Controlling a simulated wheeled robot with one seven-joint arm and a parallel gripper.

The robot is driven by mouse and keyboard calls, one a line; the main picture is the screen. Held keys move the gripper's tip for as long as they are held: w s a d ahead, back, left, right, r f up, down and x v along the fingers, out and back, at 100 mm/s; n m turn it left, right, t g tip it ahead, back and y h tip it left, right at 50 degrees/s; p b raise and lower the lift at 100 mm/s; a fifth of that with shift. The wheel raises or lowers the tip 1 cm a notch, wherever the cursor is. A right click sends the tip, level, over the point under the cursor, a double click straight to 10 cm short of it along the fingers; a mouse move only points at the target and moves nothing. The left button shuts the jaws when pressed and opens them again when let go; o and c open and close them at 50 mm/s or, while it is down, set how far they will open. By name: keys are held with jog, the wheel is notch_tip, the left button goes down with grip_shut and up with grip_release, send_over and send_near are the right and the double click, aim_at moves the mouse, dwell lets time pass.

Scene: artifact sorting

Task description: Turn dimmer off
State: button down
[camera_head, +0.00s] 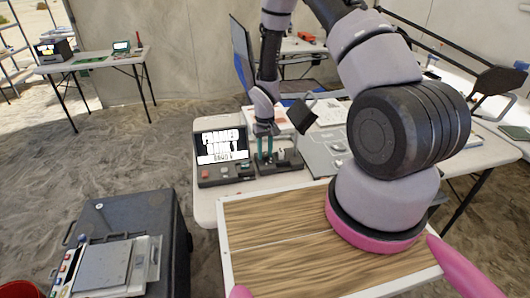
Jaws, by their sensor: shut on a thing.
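A dark control panel (228,178) with a red button stands on the white table. My gripper (264,155) points down at the right end of this panel, left of a stand with a tilted dark plate (302,114). Its teal fingers are close together, shut on a small part that I take to be the dimmer. The fingers hide most of that part, so its setting cannot be seen.
My arm spans the upper middle and right. A wood-topped tray (270,262) with a white rim fills the front. A grey flat device (325,157) lies right of the stand. A dark case (130,218) stands at left. Another table (95,60) is far left.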

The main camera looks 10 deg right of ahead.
aim_at(265, 155)
jog(key=n, duration=0.6)
jog(key=shift+n, duration=0.3)
dwell(0.4)
jog(key=c, duration=0.6)
grip_release()
notch_tip(265, 155, up, 11)
jog(key=shift+f, duration=0.1)
